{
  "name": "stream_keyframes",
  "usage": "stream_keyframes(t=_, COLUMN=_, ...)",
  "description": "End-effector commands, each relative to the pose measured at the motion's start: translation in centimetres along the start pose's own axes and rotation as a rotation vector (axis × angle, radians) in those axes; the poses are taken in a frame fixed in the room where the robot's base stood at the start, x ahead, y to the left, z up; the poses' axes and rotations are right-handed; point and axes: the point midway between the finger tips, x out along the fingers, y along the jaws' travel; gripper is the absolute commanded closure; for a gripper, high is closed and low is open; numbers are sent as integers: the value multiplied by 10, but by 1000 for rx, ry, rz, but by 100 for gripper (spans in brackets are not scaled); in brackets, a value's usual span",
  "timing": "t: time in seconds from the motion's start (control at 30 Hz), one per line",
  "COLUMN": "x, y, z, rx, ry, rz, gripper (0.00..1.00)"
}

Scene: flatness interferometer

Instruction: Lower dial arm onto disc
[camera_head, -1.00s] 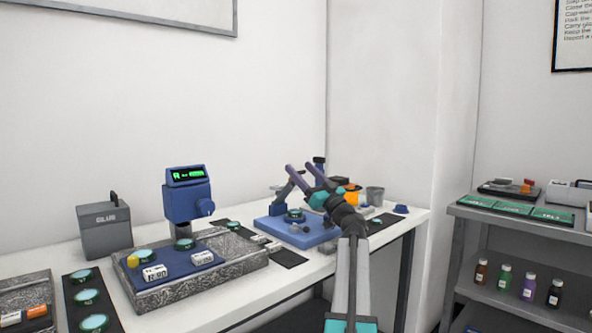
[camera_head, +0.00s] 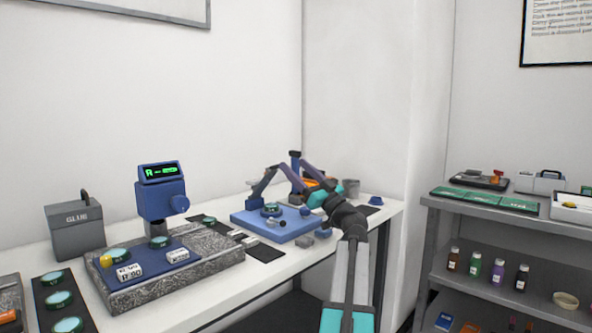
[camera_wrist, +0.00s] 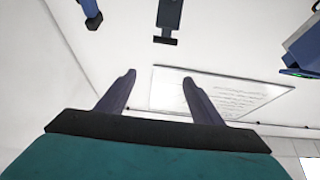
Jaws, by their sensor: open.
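A blue fixture base (camera_head: 300,226) stands on the white bench. The teal-topped disc (camera_head: 271,209) sits on it. The blue dial arm (camera_head: 262,187) rises at a slant above the disc, tilted up and apart from it. My gripper (camera_head: 288,166) is open and empty, its two dark purple fingers spread close to the raised arm's upper end; I cannot tell whether they touch. In the wrist view my open gripper (camera_wrist: 158,76) has nothing between its fingers but the wall and poster. Dark blue parts show beyond it at the top, too cropped to identify surely.
A blue gauge with a green display (camera_head: 161,190) stands on a granite slab (camera_head: 215,255) to the left. A grey glue box (camera_head: 75,228) is further left. A shelf (camera_head: 430,245) is at right.

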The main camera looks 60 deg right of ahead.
Motion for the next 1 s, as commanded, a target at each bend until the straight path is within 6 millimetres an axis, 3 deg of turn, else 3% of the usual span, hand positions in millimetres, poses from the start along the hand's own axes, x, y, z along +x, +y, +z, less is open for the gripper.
stream_keyframes(t=0.03, x=0, y=0, z=0, rx=0, ry=0, rz=0, gripper=46)
stream_keyframes(t=0.23, x=0, y=-2, z=1, rx=32, ry=-5, rz=-8, gripper=80)
stream_keyframes(t=0.37, x=-1, y=-8, z=14, rx=53, ry=-57, rz=-28, gripper=100)
stream_keyframes(t=0.67, x=-4, y=-20, z=49, rx=66, ry=-231, rz=-62, gripper=100)
stream_keyframes(t=1.0, x=-1, y=-23, z=57, rx=62, ry=-428, rz=-65, gripper=100)
